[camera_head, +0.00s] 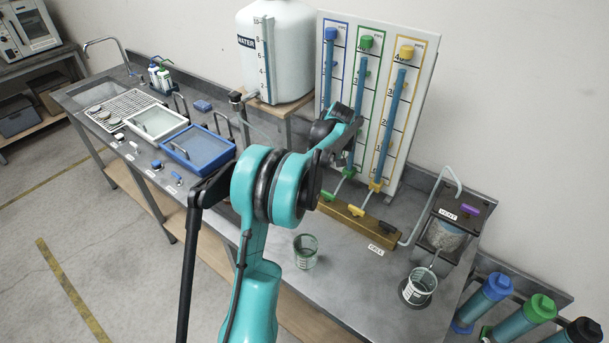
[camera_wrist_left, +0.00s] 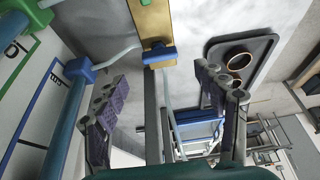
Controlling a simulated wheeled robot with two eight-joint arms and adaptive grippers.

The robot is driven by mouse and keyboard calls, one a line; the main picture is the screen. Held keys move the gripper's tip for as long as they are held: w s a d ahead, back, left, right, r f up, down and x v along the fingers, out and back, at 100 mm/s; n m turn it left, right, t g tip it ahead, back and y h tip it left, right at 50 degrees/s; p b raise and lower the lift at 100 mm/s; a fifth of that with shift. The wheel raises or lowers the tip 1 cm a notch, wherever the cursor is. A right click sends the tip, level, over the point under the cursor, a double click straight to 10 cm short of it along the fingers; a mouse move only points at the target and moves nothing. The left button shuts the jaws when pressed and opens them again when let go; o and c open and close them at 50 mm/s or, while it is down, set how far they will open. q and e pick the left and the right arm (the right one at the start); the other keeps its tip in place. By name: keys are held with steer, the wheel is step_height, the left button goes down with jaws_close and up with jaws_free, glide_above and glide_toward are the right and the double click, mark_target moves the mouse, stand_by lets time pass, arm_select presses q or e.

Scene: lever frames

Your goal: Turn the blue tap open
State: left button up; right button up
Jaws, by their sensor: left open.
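The blue tap (camera_wrist_left: 160,55) shows in the left wrist view as a blue handle on the brass manifold (camera_wrist_left: 155,22). In the head view the brass manifold (camera_head: 372,224) is partly visible, but my arm hides the blue tap. My left gripper (camera_head: 345,138) is in front of the tube panel in the head view. In the wrist view my left gripper (camera_wrist_left: 163,82) has its two purple-padded fingers wide apart and empty. The blue tap appears in the gap between the fingertips, beyond them, with no visible contact. My right gripper is not in view.
A green tap (camera_head: 327,196) and a yellow tap (camera_head: 356,210) sit on the same manifold. The panel (camera_head: 412,100) with tall tubes stands behind. A glass beaker (camera_head: 306,251) stands in front, another (camera_head: 418,287) at right. A white water tank (camera_head: 280,50) is behind.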

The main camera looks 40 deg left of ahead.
arm_select(q)
steer(key=shift+v, duration=2.65)
steer(key=s+d+r+m+t+h+b, duration=0.1)
steer(key=s+d+r+m+t, duration=0.1)
steer(key=s+d+m, duration=0.5)
steer(key=s+d+r+m+t+h+b, duration=0.1)
steer(key=s+d+r+m+t, duration=0.15)
steer(key=s+d, duration=0.4)
steer(key=s+d+f+m+t+h, duration=0.1)
steer(key=s+d+f+m, duration=0.3)
steer(key=s+d, duration=0.2)
steer(key=s+d+f+m+t+h+b, duration=0.1)
steer(key=s+d+f+m, duration=0.3)
steer(key=s+d, duration=0.1)
steer(key=shift+s+d+m+t, duration=0.35)
steer(key=shift+d, duration=0.15)
